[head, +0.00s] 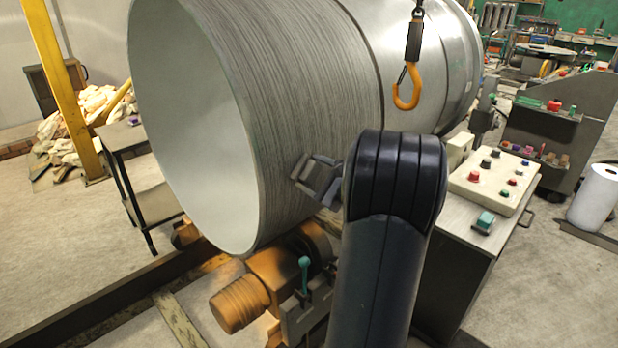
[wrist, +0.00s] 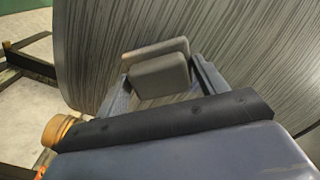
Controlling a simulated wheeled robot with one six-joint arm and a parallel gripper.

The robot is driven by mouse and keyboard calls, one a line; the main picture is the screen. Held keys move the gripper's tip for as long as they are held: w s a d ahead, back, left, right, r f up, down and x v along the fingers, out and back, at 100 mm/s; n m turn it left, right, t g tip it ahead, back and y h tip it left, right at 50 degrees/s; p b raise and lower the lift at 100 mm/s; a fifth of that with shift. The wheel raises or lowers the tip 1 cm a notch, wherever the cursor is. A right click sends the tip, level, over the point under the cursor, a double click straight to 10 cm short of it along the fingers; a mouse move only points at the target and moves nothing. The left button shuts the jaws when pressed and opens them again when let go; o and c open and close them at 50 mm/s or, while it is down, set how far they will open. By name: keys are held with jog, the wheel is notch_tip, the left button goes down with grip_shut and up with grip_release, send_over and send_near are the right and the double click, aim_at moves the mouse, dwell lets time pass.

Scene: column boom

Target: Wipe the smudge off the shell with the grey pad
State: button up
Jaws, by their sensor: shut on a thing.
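The shell (head: 300,90) is a large grey metal cylinder with a brushed outer surface and an open pale end. Its streaked surface (wrist: 270,60) fills the back of the wrist view. My gripper (head: 316,180) is at the lower right side of the shell. In the wrist view my gripper (wrist: 162,80) is shut on the grey pad (wrist: 160,74), a blocky piece between the two fingers. The pad faces the shell close up; I cannot tell whether it touches. I see no distinct smudge in either view; the pad and my arm hide part of the surface.
An orange hook (head: 406,88) hangs in front of the shell. A control box (head: 494,180) with coloured buttons stands on a cabinet at right. Orange roller supports (head: 240,302) are below the shell. A dark side table (head: 150,190) stands at left. Open floor lies at far left.

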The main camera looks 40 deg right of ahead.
aim_at(295, 176)
jog(key=d, duration=0.7)
jog(key=shift+w+d+b, duration=0.2)
jog(key=shift+w+b, duration=0.15)
jog(key=shift+w, duration=0.05)
jog(key=shift+f, duration=0.1)
jog(key=shift+s+a+b, duration=0.15)
jog(key=shift+a+b, duration=1.25)
jog(key=shift+a, duration=0.9)
jog(key=shift+s+a+b, duration=0.15)
jog(key=shift+a+b, duration=1.25)
jog(key=shift+a, duration=0.85)
jog(key=shift+a+b, duration=0.5)
jog(key=shift+a, duration=0.6)
jog(key=shift+s, duration=0.15)
jog(key=shift+s+d+r+b, duration=0.1)
jog(key=shift+s+b, duration=0.15)
jog(key=shift+s, duration=1.2)
jog(key=shift+s+d+r+b, duration=0.1)
jog(key=shift+s+b, duration=0.1)
jog(key=shift+s, duration=1.2)
jog(key=shift+s+d, duration=0.15)
jog(key=shift+s, duration=1.35)
